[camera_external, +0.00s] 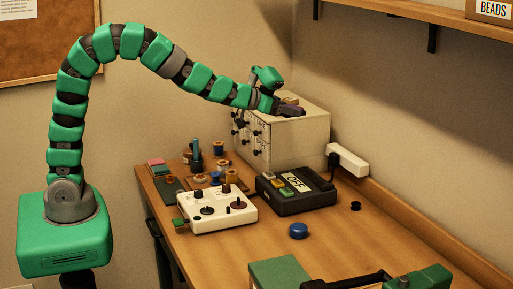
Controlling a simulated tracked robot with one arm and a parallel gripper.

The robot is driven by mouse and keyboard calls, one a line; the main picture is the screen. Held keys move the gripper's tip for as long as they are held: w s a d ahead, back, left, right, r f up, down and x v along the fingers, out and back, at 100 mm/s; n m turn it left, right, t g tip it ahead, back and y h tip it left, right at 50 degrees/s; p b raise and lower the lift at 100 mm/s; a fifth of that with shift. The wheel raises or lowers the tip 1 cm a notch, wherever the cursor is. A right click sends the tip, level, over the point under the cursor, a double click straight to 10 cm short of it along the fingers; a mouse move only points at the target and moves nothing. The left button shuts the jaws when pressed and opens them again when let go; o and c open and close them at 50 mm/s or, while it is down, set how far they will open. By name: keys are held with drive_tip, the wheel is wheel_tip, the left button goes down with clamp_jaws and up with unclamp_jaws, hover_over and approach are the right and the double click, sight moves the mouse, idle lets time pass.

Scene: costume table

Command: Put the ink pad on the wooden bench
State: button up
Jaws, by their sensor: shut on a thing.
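My gripper (280,108) is at the end of the green segmented arm, over the top of the cream drawer cabinet. It is shut on a small dark thing (293,111), which looks like the ink pad, though it is small and partly hidden by the fingers. I cannot tell whether it touches the cabinet top. The wooden bench (345,237) is the brown tabletop below, spreading to the front and right of the cabinet.
The cream cabinet (285,145) with small drawers stands at the back. On the bench are a white control box (235,222), a dark device reading OFF (292,203), a blue round thing (298,231), several spools, a power strip (348,160) and a green box (285,274). Bare wood shows right of the blue thing.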

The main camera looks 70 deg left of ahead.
drive_tip(key=s+d+f+n+y, duration=0.1)
drive_tip(key=s+d+f+y, duration=0.2)
drive_tip(key=d, duration=0.6)
drive_tip(key=n+g+y+b, duration=0.1)
drive_tip(key=n+y+b, duration=0.1)
drive_tip(key=n+b, duration=0.1)
hover_over(221, 261)
wheel_tip(221, 261, down, 17)
drive_tip(key=shift+f+b, duration=0.6)
drive_tip(key=shift+f, duration=4.35)
drive_tip(key=shift+f, duration=0.15)
drive_tip(key=o, duration=1.1)
